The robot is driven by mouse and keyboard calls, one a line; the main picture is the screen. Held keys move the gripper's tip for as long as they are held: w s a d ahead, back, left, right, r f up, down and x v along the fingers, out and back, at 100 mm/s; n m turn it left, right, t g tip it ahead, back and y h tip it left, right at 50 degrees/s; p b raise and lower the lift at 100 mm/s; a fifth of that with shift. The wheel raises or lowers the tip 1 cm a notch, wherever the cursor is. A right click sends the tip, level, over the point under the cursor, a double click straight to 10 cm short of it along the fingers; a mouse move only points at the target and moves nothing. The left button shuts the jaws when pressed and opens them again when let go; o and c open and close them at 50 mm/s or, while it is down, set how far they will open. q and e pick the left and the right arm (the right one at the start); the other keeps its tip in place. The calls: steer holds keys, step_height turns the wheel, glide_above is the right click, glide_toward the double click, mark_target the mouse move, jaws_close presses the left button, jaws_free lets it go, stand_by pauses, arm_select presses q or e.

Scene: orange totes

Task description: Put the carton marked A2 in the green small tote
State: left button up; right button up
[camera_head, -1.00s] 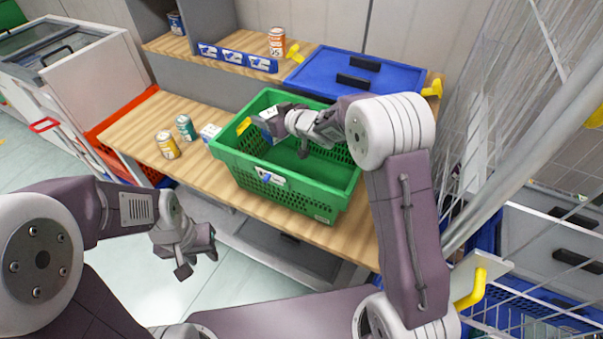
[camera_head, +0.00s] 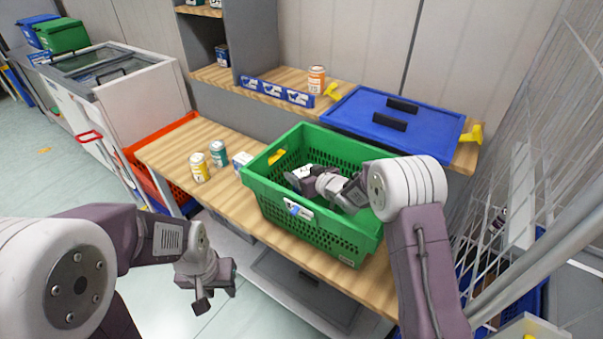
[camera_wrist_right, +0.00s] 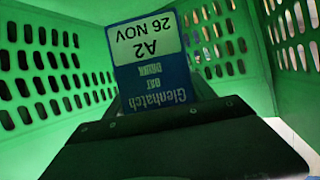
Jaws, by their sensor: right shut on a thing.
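The carton marked A2 (camera_wrist_right: 153,60) is blue with a pale label reading "A2 26 NOV", upside down in the right wrist view. My right gripper (camera_head: 294,179) is shut on it, down inside the green small tote (camera_head: 355,240). Mesh green walls surround the carton in the right wrist view (camera_wrist_right: 50,75). In the head view only a pale bit of the carton shows at the gripper's tip. Whether it touches the tote floor I cannot tell. My left gripper (camera_head: 217,291) hangs empty in front of the bench, its fingers apart.
The green tote stands on a wooden bench (camera_head: 175,150). Left of it are a yellow can (camera_head: 199,168), a teal can (camera_head: 218,154) and a small carton (camera_head: 241,160). A wire mesh (camera_head: 520,170) stands at the right.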

steer(key=shift+w+f, duration=0.1)
steer(key=shift+f, duration=0.45)
steer(key=o, duration=1.7)
steer(key=shift+r, duration=0.1)
steer(key=shift+r, duration=0.55)
steer(key=v, duration=0.7)
steer(key=shift+s+d+p, duration=0.2)
steer(key=shift+s+p, duration=0.05)
steer(key=shift+p, duration=0.15)
steer(key=shift+r, duration=0.1)
